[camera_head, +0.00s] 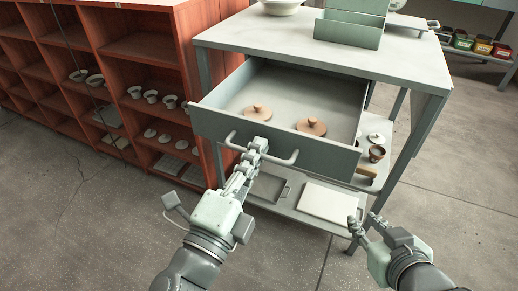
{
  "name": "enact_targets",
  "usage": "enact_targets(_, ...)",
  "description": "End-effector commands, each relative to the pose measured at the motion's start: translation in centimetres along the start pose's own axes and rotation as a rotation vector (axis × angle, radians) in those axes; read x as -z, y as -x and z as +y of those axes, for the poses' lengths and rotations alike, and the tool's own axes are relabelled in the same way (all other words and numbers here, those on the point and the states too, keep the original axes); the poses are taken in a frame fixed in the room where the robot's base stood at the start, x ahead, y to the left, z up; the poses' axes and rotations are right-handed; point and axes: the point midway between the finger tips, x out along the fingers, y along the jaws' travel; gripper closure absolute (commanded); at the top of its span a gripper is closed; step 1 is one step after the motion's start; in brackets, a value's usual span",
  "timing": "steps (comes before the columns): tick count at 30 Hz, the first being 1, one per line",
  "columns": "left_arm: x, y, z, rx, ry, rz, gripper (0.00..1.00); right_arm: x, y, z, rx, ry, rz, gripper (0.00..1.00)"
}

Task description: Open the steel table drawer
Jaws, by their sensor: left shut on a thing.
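The grey-green steel table drawer (278,133) stands pulled well out of the table (330,48) in the head view. Two brown wooden lids with knobs, one at the left (258,113) and one at the right (311,126), lie inside it. The fingers hide part of the handle. My right gripper (362,222) is in front of the table's right leg, apart from the drawer, with its fingertips apart and nothing between them.
A red-brown shelf (195,60) with cups and bowls stands close on the left. A green box (347,32) and a white bowl (281,6) sit on the tabletop. The floor in front is clear.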

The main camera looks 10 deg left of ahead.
Motion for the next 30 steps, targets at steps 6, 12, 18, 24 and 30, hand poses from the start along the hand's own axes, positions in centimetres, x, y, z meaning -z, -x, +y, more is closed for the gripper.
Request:
enact_targets(6, -0.1, 0.0, 0.0, 0.000, -0.002, -0.002, 1.00, 0.1, 0.0, 0.0, 0.001, 0.000, 0.002, 0.74)
enact_targets(12, -0.1, 0.0, 0.0, 0.000, -0.001, -0.001, 0.84, 0.1, 0.0, 0.0, 0.001, 0.000, 0.002, 0.74)
enact_targets(18, 0.0, 0.0, 0.0, 0.000, -0.001, -0.001, 0.84, 0.0, 0.0, -0.1, 0.001, -0.001, 0.001, 0.74)
enact_targets(24, 0.0, 0.4, 0.0, 0.001, 0.002, -0.003, 0.84, 0.0, 0.0, 0.0, 0.000, 0.000, 0.000, 0.74)
enact_targets(30, -0.1, 2.1, 0.0, 0.001, 0.007, -0.007, 0.84, 0.0, 0.0, 0.0, 0.000, 0.000, 0.000, 0.74)
